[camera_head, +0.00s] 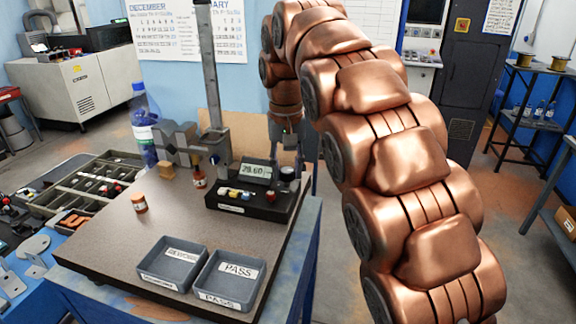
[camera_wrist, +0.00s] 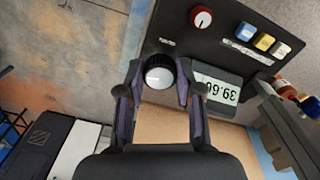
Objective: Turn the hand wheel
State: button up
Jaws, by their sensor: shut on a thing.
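The hand wheel (camera_wrist: 159,72) is a round knob with a ribbed black rim and a silver cap, at the edge of a black control box (camera_wrist: 170,27). In the wrist view my gripper (camera_wrist: 158,80) has one finger on each side of the wheel, closed on its rim. In the head view the wheel (camera_head: 287,173) is a small dark knob at the right end of the box (camera_head: 250,204). My gripper (camera_head: 289,160) reaches down to it from behind, its fingertips partly hard to make out. A digital display (camera_head: 256,172) sits beside the wheel.
The box also carries a red-marked knob (camera_wrist: 202,18) and several coloured buttons (camera_wrist: 262,42). A height gauge column (camera_head: 211,75) stands left of it.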

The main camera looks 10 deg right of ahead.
jog(key=shift+m+p, duration=0.3)
jog(key=shift+m, duration=1.7)
jog(key=o, duration=0.9)
jog(key=shift+c, duration=0.2)
